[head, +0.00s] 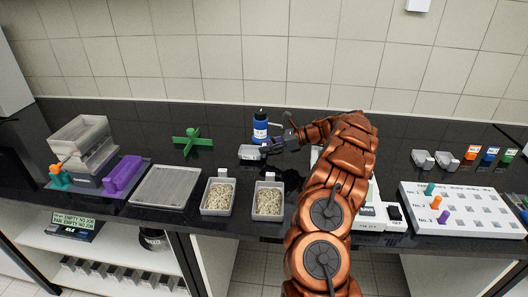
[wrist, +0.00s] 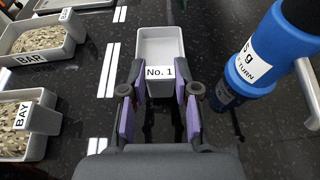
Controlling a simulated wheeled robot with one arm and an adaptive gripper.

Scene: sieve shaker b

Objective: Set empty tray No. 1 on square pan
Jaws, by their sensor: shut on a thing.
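Tray No. 1 (wrist: 159,45) is a small, empty, pale grey tray with a "No. 1" label on its near end. In the head view the tray (head: 250,153) is at the back of the black counter, in front of a blue bottle. My gripper (wrist: 162,88) is shut on its labelled end, a purple-padded finger on each side. The gripper (head: 270,147) also shows in the head view. I cannot tell whether the tray touches the counter. A white device (head: 368,217), partly hidden behind my arm, stands to the right; no square pan can be made out on it.
The blue bottle (wrist: 248,62) stands close to the right of my gripper in the wrist view. Trays of grains labelled BAR (wrist: 30,57) and BAY (wrist: 40,145) are to the left. A flat grey tray (head: 165,187), green cross (head: 191,142) and white peg board (head: 470,215) are also on the counter.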

